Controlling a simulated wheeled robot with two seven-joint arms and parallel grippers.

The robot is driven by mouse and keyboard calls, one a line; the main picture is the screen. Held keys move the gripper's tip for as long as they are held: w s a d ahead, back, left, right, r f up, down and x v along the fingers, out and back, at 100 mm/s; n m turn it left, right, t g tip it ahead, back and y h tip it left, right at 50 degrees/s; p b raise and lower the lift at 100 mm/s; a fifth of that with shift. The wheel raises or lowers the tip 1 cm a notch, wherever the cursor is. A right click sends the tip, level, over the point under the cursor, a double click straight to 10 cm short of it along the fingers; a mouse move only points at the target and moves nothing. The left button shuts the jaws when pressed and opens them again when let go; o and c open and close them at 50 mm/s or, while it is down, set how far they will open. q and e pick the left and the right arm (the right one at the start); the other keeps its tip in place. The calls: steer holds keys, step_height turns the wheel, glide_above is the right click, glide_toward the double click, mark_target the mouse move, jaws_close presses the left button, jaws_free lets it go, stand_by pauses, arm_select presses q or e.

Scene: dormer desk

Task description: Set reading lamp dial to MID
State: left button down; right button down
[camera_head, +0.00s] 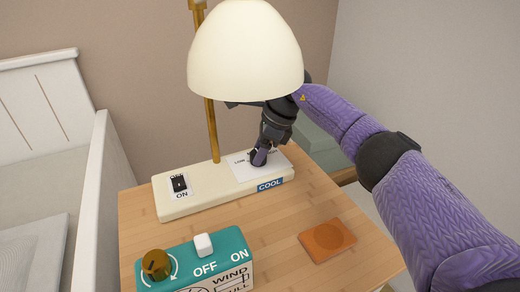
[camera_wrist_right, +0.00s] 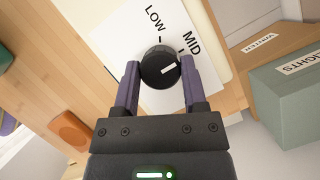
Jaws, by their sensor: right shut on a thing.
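The reading lamp has a cream shade (camera_head: 245,55), a brass post (camera_head: 211,130) and a cream base (camera_head: 215,197). Its black round dial (camera_wrist_right: 160,66) sits on a white plate (camera_wrist_right: 120,35) marked LOW and MID. The dial's white pointer line faces right and slightly up in the right wrist view, close to the MID tick but a little below it. My right gripper (camera_head: 260,157) is shut on the dial, one finger on each side; it also shows in the right wrist view (camera_wrist_right: 160,78). Any further dial marks are hidden by the gripper. My left gripper is out of view.
The base also bears a black ON switch (camera_head: 179,184) and a blue COOL label (camera_head: 270,185). A teal box (camera_head: 222,250) with a brown knob stands in front. An orange coaster (camera_head: 328,240) lies right. A green-grey box (camera_wrist_right: 290,95) stands beside the table.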

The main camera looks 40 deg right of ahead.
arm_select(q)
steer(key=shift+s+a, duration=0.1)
arm_select(e)
steer(key=shift+c, duration=0.7)
jaws_free()
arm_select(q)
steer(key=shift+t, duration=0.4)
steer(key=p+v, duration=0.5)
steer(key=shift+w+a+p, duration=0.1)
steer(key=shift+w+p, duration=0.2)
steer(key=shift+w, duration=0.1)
arm_select(e)
steer(key=v, duration=0.9)
steer(key=shift+r, duration=0.4)
